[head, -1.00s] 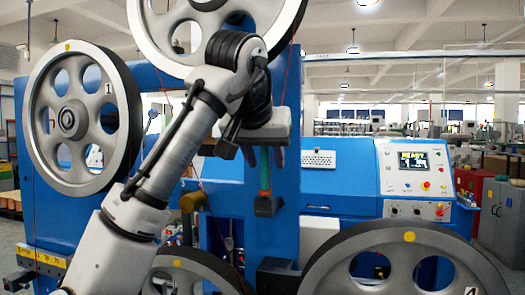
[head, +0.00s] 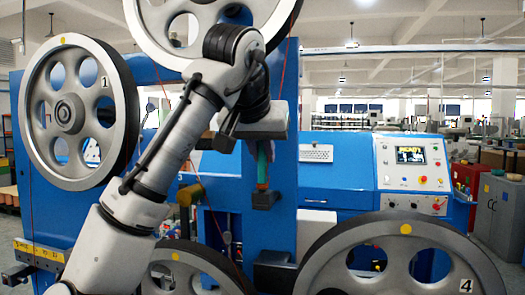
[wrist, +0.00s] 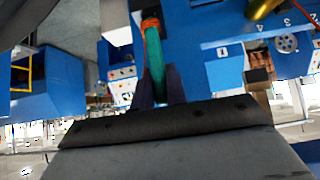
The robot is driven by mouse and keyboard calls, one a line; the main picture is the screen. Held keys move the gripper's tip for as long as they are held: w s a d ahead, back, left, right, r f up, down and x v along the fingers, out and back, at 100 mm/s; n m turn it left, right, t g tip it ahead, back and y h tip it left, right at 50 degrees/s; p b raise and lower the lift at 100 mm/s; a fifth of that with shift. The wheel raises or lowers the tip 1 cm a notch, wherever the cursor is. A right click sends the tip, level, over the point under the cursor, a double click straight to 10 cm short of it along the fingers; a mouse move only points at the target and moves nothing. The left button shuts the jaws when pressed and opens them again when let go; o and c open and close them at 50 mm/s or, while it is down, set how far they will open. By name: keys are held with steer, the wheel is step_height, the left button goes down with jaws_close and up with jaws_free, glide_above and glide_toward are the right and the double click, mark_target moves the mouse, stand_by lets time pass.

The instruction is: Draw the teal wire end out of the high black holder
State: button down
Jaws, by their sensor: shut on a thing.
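The teal wire end (head: 262,162) stands upright above the high black holder (head: 264,199) on the blue frame, with an orange band at its lower part. My gripper (head: 262,150) is above the holder, pointing down, and is shut on the teal wire end. In the wrist view the teal wire end (wrist: 153,62) runs between the two dark fingers (wrist: 156,88), with an orange wire part (wrist: 152,25) at its far end. I cannot tell whether its lower tip still sits in the holder.
A grey wheel marked 1 (head: 118,118) is at left, another wheel (head: 284,25) above my arm, and a wheel marked 4 (head: 440,235) at lower right. A blue machine with a control panel (head: 410,167) stands behind. Open air lies right of my gripper.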

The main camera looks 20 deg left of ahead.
steer(key=shift+r, duration=0.2)
stand_by(0.4)
steer(key=shift+r+p, duration=0.35)
steer(key=shift+r, duration=0.1)
steer(key=shift+r, duration=0.1)
steer(key=shift+r, duration=0.6)
steer(key=shift+r, duration=0.25)
stand_by(0.4)
steer(key=shift+r, duration=0.45)
